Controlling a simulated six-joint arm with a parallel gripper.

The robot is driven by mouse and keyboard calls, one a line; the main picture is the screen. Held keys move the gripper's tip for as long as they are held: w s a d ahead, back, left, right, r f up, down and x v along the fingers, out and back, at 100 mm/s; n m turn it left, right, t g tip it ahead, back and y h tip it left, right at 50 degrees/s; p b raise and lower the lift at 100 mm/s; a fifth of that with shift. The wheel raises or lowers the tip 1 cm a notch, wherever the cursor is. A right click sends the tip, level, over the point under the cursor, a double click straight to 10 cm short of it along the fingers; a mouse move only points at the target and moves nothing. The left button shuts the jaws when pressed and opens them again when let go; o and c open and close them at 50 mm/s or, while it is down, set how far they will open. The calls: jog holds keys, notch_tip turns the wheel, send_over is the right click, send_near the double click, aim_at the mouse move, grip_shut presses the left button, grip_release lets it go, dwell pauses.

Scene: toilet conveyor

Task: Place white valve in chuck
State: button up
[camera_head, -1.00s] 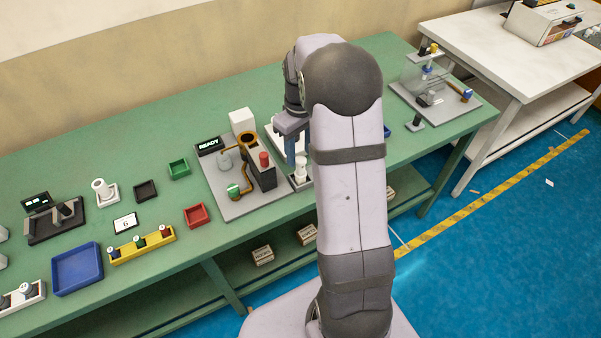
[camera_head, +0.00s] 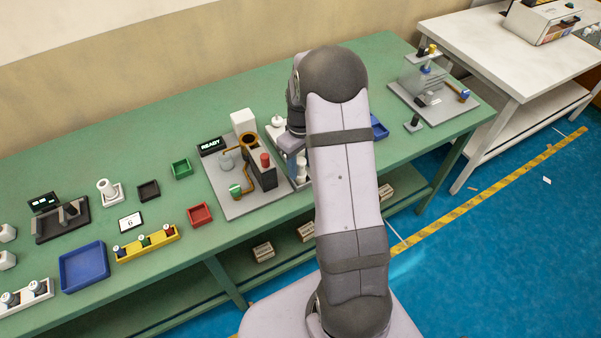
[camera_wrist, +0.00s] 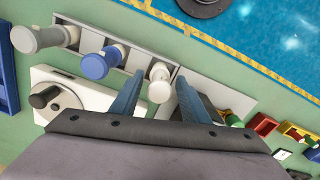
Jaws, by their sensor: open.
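In the wrist view, a white valve (camera_wrist: 160,83) stands in the end slot of a grey rack (camera_wrist: 143,62). My gripper (camera_wrist: 159,78) is open, with one blue-grey finger on each side of this valve; I cannot tell whether they touch it. A blue valve (camera_wrist: 97,64) and another whitish valve (camera_wrist: 40,38) stand in the same rack. A white block with a grey disc and dark knob (camera_wrist: 45,97), possibly the chuck, lies beside the rack. In the head view, a white valve (camera_head: 301,168) shows beside my arm, which hides most of my gripper.
A grey station plate (camera_head: 238,207) with pipes and a red-topped part stands left of my arm. Red (camera_head: 199,214) and green (camera_head: 181,168) trays sit farther left. A blue tray (camera_head: 379,127) and a clear-shielded fixture (camera_head: 425,75) are to the right.

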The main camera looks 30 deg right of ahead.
grip_shut()
notch_tip(320, 180, up, 10)
jog(key=b, duration=0.3)
jog(key=shift+w+r, duration=0.1)
jog(key=w+d+r+p, duration=0.1)
jog(key=w+d+p, duration=0.1)
jog(key=w+p, duration=0.2)
jog(key=w+d+r+p, duration=0.2)
jog(key=w+d+p, duration=0.1)
jog(key=w, duration=0.7)
jog(key=shift+w+r+p, duration=0.25)
jog(key=shift+p, duration=0.5)
